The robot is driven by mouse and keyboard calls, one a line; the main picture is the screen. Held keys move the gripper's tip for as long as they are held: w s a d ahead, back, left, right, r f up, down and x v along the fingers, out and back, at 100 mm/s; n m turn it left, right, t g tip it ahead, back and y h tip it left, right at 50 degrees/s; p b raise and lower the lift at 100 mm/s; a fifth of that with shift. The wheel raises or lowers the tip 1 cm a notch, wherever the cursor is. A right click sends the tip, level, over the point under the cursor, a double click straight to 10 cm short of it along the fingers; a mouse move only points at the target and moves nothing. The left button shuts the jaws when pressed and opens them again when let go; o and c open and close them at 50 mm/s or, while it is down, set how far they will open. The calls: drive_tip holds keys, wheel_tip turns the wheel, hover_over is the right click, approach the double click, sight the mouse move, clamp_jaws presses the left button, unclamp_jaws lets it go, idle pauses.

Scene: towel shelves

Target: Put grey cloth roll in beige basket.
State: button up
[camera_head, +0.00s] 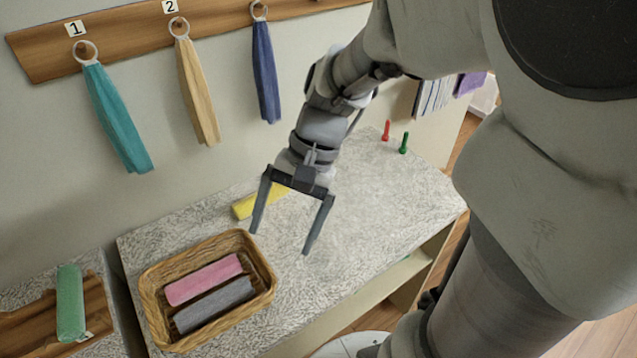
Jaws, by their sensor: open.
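The grey cloth roll (214,304) lies inside the beige wicker basket (262,251), alongside a pink cloth roll (204,280). The basket stands on the speckled counter at lower left. My gripper (278,243) is open and empty, with its two fingers spread and pointing down. In the picture it is to the right of the basket and above the counter. It is apart from the grey roll. A yellow roll (245,207) lies on the counter, partly hidden behind my gripper's left finger.
A green roll (70,303) lies on a wooden board (25,325) at far left. Teal (118,118), beige (197,92) and blue (265,72) towels hang from a wall rail. Red (386,131) and green (404,143) pegs stand at the back right. The counter's right part is clear.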

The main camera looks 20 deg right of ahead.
drive_tip(key=s+d+r+n+t+h, duration=0.3)
drive_tip(key=d+r+n+t+h, duration=0.1)
drive_tip(key=r+n+t, duration=0.3)
drive_tip(key=shift+s+d+r+h, duration=0.4)
drive_tip(key=shift+d+r, duration=0.25)
drive_tip(key=shift+r, duration=0.2)
